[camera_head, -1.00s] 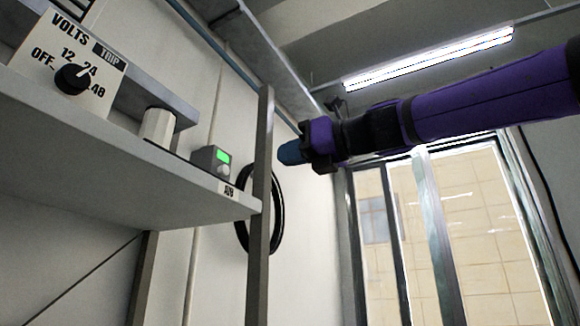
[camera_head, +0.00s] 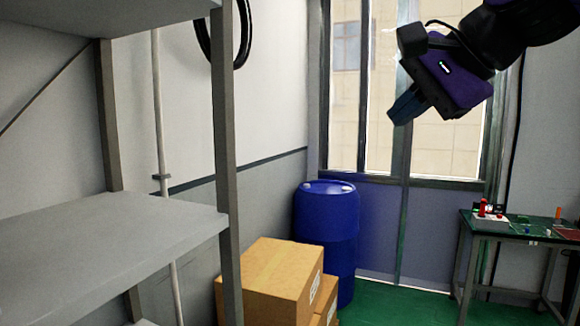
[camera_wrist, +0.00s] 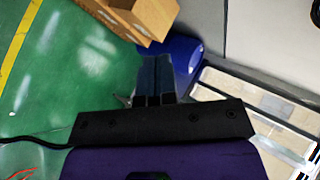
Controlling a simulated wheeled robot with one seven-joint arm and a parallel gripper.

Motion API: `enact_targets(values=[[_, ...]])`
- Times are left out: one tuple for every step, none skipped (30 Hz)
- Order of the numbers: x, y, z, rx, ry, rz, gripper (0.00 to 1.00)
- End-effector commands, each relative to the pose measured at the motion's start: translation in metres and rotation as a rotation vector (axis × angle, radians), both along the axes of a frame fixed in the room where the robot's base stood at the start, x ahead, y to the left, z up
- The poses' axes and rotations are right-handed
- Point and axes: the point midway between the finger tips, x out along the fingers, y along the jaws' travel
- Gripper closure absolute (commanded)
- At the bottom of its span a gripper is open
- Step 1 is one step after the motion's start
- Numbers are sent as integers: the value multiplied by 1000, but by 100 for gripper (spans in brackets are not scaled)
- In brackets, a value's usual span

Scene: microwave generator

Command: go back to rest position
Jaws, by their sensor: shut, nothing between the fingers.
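My gripper (camera_head: 408,107) hangs at the upper right of the head view, in front of the window, with its blue fingers together and pointing down and left. It holds nothing and touches nothing. In the wrist view its fingers (camera_wrist: 156,78) are side by side with no visible gap, and the floor, a box and the barrel lie beyond them. My arm comes in from the top right corner of the head view.
A grey shelf rack (camera_head: 110,232) stands at the left. Cardboard boxes (camera_head: 272,272) and a blue barrel (camera_head: 327,228) stand on the green floor (camera_head: 400,305). A workbench (camera_head: 520,232) with small items is at the right. Open air surrounds my gripper.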

Motion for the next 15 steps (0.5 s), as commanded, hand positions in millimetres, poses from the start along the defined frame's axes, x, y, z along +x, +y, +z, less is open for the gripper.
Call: enact_targets(values=[[-12, -21, -26, -118, -20, 34, 100], [-19, -32, -40, -193, -30, 64, 100], [-29, -47, -60, -291, -41, 105, 100], [-37, -58, -74, -363, -46, 139, 100], [-44, -69, -88, -433, -48, 175, 100], [-55, -82, -106, -520, -47, 226, 100], [-63, -91, -119, -582, -47, 263, 100], [-71, -99, -132, -638, -43, 300, 100], [-81, -110, -147, -708, -37, 350, 100], [-88, -117, -157, -753, -30, 385, 100], [-95, -123, -166, -794, -25, 420, 100], [-102, -130, -176, -841, -16, 460, 100], [-107, -134, -183, -871, -11, 486, 100], [-111, -138, -188, -895, -8, 510, 100], [-116, -141, -195, -921, -2, 536, 100]])
